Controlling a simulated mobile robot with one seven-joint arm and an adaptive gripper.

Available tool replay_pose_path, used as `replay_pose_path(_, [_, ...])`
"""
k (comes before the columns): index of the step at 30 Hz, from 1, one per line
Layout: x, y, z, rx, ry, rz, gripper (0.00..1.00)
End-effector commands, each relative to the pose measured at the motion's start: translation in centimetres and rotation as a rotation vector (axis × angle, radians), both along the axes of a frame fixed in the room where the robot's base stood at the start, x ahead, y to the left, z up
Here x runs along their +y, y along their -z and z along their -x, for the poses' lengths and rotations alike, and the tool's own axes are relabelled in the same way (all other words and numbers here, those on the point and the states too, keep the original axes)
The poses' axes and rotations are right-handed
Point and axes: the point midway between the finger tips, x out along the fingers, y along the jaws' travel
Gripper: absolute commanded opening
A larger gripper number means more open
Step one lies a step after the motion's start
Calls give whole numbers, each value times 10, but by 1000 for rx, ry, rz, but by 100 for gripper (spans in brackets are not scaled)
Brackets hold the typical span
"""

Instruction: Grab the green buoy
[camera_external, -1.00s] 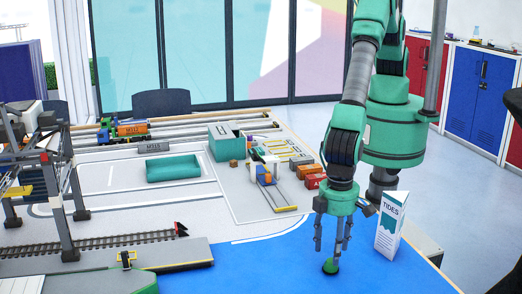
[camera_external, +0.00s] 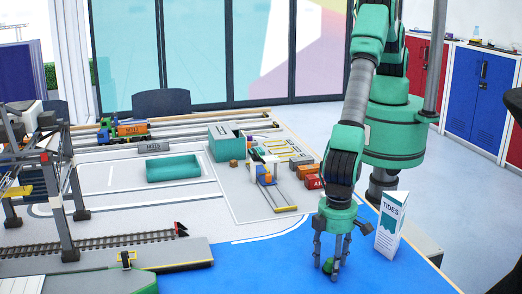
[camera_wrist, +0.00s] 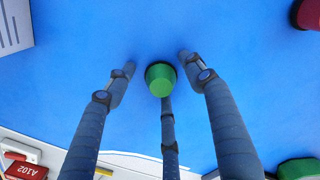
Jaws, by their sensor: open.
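The green buoy (camera_wrist: 161,80) sits on the blue surface and shows between my gripper's fingers in the wrist view. In the external view the green buoy (camera_external: 327,267) is small and partly hidden behind a finger. My gripper (camera_external: 329,270) points down right over the buoy, with its fingers spread around it. In the wrist view my gripper (camera_wrist: 157,66) has a finger on each side of the buoy with blue gaps between, and a third finger below it in the picture. The gripper is open.
A white and teal TIDES card (camera_external: 389,225) stands close to the right of my gripper. A red object (camera_wrist: 308,14) and another green object (camera_wrist: 298,168) lie at the wrist view's edges. Red containers (camera_external: 314,183) lie behind. The blue area (camera_external: 270,262) left of the gripper is clear.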

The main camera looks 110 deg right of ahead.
Motion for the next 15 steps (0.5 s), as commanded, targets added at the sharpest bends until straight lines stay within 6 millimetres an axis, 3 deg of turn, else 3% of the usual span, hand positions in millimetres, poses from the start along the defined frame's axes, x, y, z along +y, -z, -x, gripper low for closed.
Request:
replay_pose_path(6, [0, 0, 0, 0, 0, 0, 52])
replay_pose_path(13, [0, 0, 0, 0, 0, 0, 6])
replay_pose_path(15, [0, 0, 0, 0, 0, 0, 5])
